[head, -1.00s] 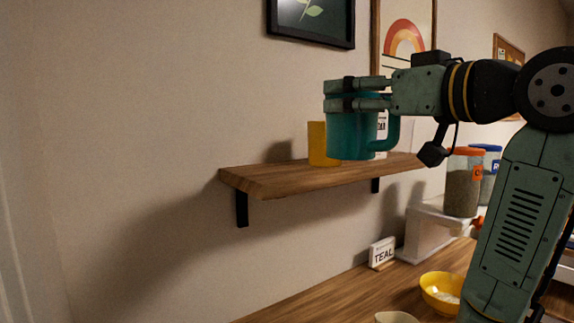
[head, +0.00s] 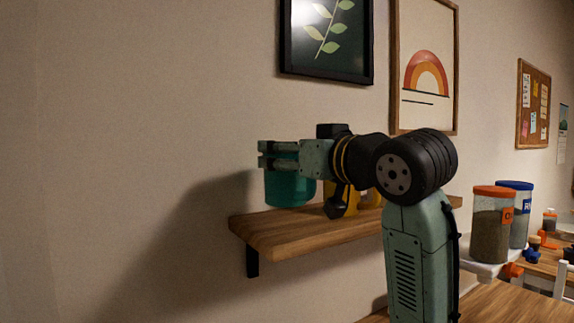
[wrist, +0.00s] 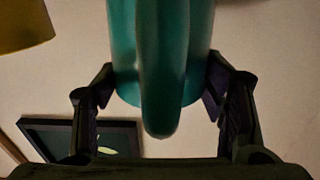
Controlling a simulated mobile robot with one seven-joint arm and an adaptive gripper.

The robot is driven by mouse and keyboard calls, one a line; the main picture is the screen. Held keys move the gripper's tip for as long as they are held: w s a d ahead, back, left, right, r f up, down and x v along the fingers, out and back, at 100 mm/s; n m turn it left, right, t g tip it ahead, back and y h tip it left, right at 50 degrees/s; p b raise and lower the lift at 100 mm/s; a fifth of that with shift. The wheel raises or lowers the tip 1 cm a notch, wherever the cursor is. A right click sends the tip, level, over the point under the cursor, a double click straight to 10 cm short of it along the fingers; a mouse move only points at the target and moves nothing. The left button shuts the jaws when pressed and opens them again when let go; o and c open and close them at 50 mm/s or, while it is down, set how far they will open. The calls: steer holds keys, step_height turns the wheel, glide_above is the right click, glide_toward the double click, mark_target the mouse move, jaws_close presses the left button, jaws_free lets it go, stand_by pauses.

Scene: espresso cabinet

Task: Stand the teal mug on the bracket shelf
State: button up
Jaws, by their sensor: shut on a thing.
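The teal mug (head: 288,190) is upright in the head view, over the left part of the wooden bracket shelf (head: 275,238). Its base shows close to the shelf's back edge; I cannot tell whether it touches the board. My gripper (head: 278,155) is shut on the mug near its rim, coming in from the right. In the wrist view the mug (wrist: 190,50) fills the middle, with its handle toward the camera and a finger on each side.
A yellow cup (head: 346,204) stands on the shelf right of the mug, partly hidden by my wrist. Framed pictures (head: 326,40) hang above. Jars (head: 492,225) stand at the right. The shelf's left end looks clear.

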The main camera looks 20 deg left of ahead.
mark_target(297, 178)
steer(key=shift+w+a, duration=0.1)
steer(key=shift+a, duration=0.2)
steer(key=shift+f, duration=0.25)
steer(key=shift+f+p, duration=0.6)
steer(key=shift+f, duration=0.95)
steer(key=shift+f, duration=0.2)
steer(key=o, duration=1.9)
